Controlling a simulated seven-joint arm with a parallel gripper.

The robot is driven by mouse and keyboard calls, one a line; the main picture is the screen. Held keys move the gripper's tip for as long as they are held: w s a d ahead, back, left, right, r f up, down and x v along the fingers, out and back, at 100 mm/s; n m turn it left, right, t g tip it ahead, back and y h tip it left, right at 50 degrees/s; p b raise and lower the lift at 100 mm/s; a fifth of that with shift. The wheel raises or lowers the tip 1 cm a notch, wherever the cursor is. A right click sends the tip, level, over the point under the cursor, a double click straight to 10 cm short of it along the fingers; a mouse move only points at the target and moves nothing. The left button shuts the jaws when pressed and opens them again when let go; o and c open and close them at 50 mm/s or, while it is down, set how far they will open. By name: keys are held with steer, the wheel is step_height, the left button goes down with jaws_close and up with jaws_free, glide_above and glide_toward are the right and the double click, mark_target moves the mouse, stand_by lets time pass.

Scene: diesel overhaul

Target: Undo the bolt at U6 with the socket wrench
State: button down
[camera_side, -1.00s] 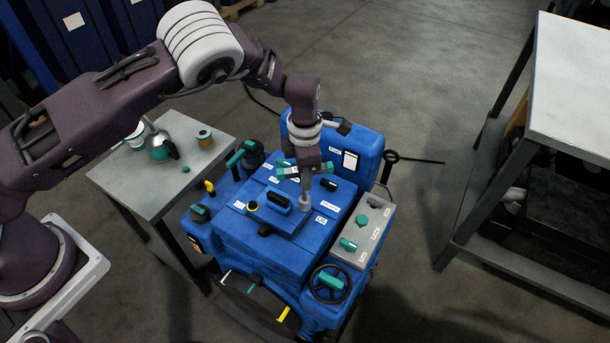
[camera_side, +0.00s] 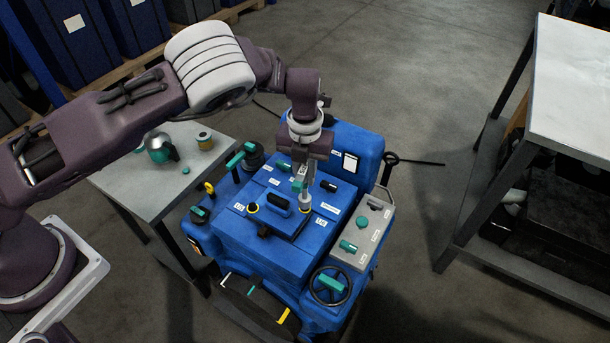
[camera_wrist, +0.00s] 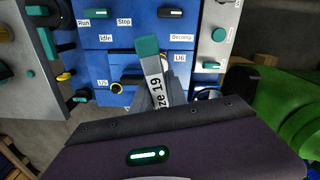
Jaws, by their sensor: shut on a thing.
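My gripper (camera_side: 303,170) is shut on the socket wrench (camera_side: 300,186), which has a teal handle end and a grey socket pointing down. In the wrist view the wrench (camera_wrist: 148,50) shows its teal end and a white tag reading "ze 19". The socket meets the top of the blue engine (camera_side: 262,248) at a yellow-ringed spot near the right edge of the raised cover. The U6 label (camera_wrist: 180,58) lies just right of the wrench in the wrist view. The bolt itself is hidden, so I cannot tell whether the socket is fully on it.
A second yellow-ringed spot by U5 (camera_wrist: 117,88) is at the cover's left. A black-and-blue handle (camera_side: 278,201) stands between the two spots. A grey panel with teal knobs (camera_side: 372,226) is at the right. A side table (camera_side: 120,180) with a kettle stands at the left.

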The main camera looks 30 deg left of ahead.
steer(key=m, duration=0.8)
steer(key=shift+m, duration=0.4)
steer(key=m, duration=0.3)
steer(key=shift+m, duration=0.3)
steer(key=m, duration=0.3)
steer(key=shift+m, duration=0.4)
steer(key=m, duration=1.2)
steer(key=shift+m, duration=0.4)
steer(key=m, duration=0.3)
steer(key=shift+m, duration=0.4)
